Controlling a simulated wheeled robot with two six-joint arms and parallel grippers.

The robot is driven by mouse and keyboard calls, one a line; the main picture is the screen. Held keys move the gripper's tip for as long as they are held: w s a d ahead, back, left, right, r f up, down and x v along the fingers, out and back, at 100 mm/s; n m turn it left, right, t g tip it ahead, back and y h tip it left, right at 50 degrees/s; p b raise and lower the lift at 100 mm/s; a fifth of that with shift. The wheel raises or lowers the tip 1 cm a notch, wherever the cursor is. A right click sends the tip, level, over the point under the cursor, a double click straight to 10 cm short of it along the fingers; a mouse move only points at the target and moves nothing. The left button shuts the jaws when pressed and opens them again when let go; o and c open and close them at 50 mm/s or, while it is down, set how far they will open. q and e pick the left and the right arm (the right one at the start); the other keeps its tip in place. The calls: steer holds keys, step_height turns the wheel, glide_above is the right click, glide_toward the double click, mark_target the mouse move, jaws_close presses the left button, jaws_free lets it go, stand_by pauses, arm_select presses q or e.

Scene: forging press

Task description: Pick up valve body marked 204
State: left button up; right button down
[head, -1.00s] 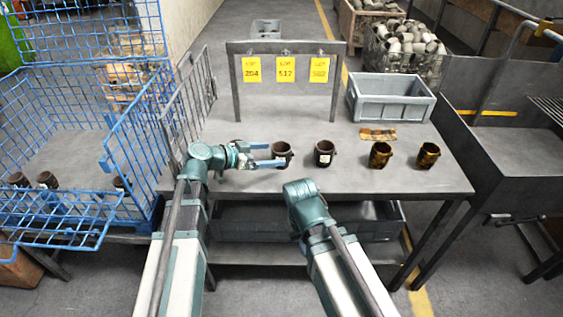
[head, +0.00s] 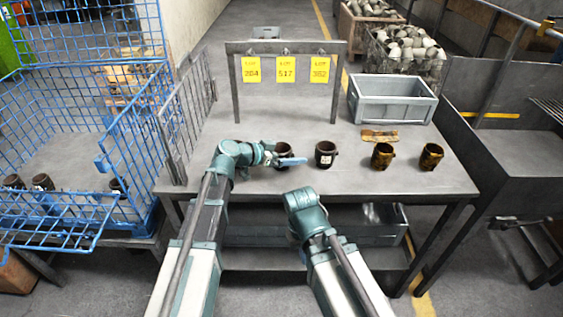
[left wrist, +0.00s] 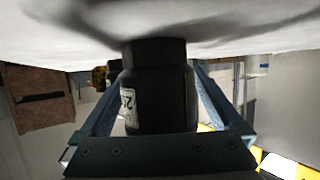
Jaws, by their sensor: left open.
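A dark valve body (head: 284,149) stands on the table, partly hidden behind my left gripper (head: 283,161). In the left wrist view my left gripper (left wrist: 152,110) is open, with its blue fingers on either side of this dark valve body (left wrist: 160,90). Its white label (left wrist: 129,107) shows a 2; the other digits are not readable. I cannot tell whether the fingers touch it. Another dark valve body (head: 325,154) with a pale label stands to its right. My right arm ends low at the table's front edge, and its gripper fingers are not visible.
Two brownish valve bodies (head: 382,156) (head: 431,156) stand further right. A frame with yellow lot cards (head: 252,69) reading 204, 517 and a third number stands behind. A grey bin (head: 391,99) is back right. A blue wire cage (head: 128,148) at left holds several dark parts.

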arm_select(q)
steer(key=shift+c, duration=0.2)
steer(key=shift+r, duration=0.1)
jaws_close()
arm_select(e)
steer(key=shift+r, duration=0.1)
